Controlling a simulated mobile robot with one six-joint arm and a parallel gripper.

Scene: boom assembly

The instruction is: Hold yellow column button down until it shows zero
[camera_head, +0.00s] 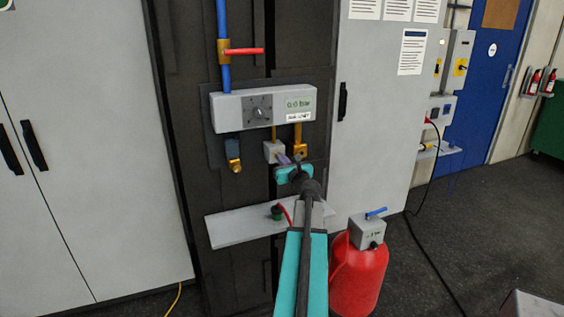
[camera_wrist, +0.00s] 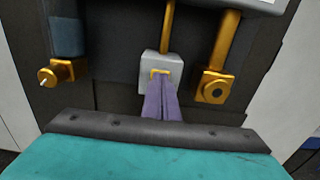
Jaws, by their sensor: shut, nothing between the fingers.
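The yellow column button (camera_wrist: 160,73) sits on a small light grey box (camera_wrist: 147,60) below the gauge panel. The box also shows in the head view (camera_head: 271,152). My gripper (camera_wrist: 161,85) is shut and empty, with its purple fingertips at the button's lower part and covering some of it. They look to be touching it, but the depth of the press cannot be told. The display (camera_head: 298,104) on the grey gauge panel (camera_head: 228,113) reads 0.0 bar. A dark dial (camera_head: 259,112) is left of the display.
Brass fittings flank the box, one on the left (camera_head: 234,163) and one on the right (camera_head: 300,150). A grey shelf (camera_head: 238,226) is below. A red tank (camera_head: 360,280) stands at the lower right. A red-handled valve (camera_head: 243,51) is above the panel.

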